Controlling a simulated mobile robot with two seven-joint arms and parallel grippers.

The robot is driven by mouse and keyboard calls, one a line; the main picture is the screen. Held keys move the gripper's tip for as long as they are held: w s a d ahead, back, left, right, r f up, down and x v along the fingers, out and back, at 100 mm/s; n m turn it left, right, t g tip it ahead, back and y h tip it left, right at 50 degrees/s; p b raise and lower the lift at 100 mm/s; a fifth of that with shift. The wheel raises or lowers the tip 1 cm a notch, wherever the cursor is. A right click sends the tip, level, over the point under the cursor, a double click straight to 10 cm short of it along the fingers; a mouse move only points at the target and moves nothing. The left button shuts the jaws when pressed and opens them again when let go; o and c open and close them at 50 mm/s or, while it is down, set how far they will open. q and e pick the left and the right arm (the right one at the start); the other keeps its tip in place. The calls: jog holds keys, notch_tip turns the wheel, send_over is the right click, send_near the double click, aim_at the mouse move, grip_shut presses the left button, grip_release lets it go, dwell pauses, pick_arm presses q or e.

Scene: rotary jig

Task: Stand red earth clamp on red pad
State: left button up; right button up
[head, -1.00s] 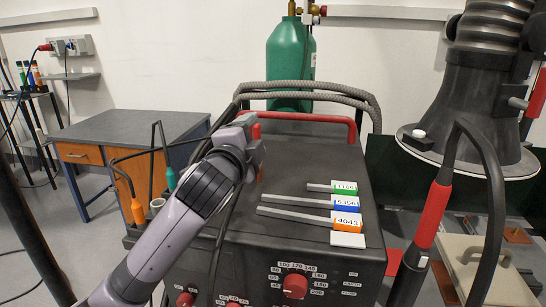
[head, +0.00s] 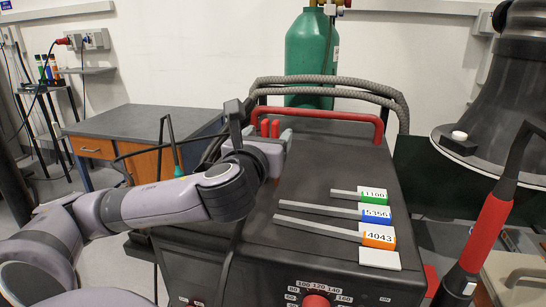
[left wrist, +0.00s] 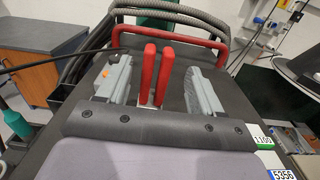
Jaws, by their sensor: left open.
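The red earth clamp shows as two upright red handles (left wrist: 155,75) on top of the dark welding machine in the left wrist view; its lower part is hidden. Their tips also show in the head view (head: 270,128). My left gripper (left wrist: 160,82) is open, with one grey finger on each side of the handles and a visible gap at both. A small red patch (head: 432,280) shows beside the machine at lower right in the head view; I cannot tell if it is the red pad. My right gripper is not in view.
Filler rods with 1100, 5356 and 4043 tags (head: 374,215) lie on the machine top. A red rail (head: 335,113) and grey hoses run behind, before a green cylinder (head: 311,55). A red-handled torch (head: 487,235) and a dark hood (head: 500,85) stand at right.

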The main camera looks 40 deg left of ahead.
aim_at(268, 130)
pick_arm(q)
jog(key=x, duration=0.4)
jog(key=shift+a+r+p, duration=0.3)
jog(key=shift+p, duration=0.05)
jog(key=shift+w+a, duration=0.25)
jog(key=shift+w, duration=0.25)
jog(key=shift+c, duration=0.3)
grip_shut()
